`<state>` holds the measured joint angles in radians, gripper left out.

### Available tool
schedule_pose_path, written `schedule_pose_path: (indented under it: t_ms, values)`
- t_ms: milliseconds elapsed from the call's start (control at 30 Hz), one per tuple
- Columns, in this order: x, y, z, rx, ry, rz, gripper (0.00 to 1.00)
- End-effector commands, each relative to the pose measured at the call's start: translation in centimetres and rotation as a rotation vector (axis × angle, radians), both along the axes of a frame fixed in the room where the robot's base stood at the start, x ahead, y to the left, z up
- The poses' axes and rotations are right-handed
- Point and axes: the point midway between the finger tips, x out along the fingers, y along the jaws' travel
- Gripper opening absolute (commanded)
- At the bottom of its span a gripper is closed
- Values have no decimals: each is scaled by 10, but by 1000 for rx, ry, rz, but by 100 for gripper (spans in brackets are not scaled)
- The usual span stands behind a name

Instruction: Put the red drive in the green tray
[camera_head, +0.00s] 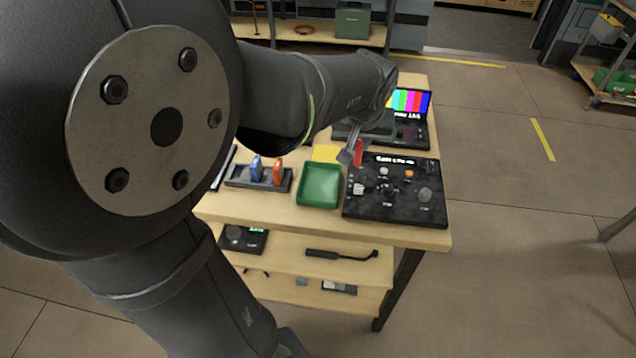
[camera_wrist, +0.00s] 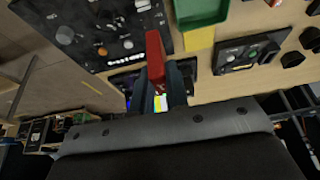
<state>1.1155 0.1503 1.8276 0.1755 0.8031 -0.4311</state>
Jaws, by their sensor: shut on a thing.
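The red drive (camera_wrist: 154,52) is held between the fingers of my gripper (camera_wrist: 168,88) in the wrist view. In the head view the red drive (camera_head: 358,153) hangs from my gripper (camera_head: 349,156), above the left back edge of the black control panel. The green tray (camera_head: 319,185) lies on the wooden table, to the left of the panel and nearer the front. It looks empty. In the wrist view the green tray (camera_wrist: 200,12) shows at the top, apart from the drive.
The black control panel (camera_head: 405,210) with knobs fills the table's right side. A dark rack (camera_head: 240,178) holding blue and orange drives stands left of the tray. A monitor with colour bars (camera_head: 410,101) is behind. A yellow pad (camera_head: 326,153) lies behind the tray.

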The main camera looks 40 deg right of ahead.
Motion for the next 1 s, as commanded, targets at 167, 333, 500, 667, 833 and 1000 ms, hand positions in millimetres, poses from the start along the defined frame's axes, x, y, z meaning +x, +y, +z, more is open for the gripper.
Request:
schedule_pose_path:
  t_ms: [167, 333, 500, 667, 833, 1000]
  values:
    - [-22, 10, -4, -4, -2, -2, 0]
    - [-3, 16, -18, -3, 0, 5, 0]
    - [34, 24, -41, -2, 0, 6, 0]
    - [67, 30, -60, -3, 0, 5, 0]
    - [86, 33, -72, -4, -1, 0, 0]
    - [89, 34, -87, -1, 0, -3, 0]
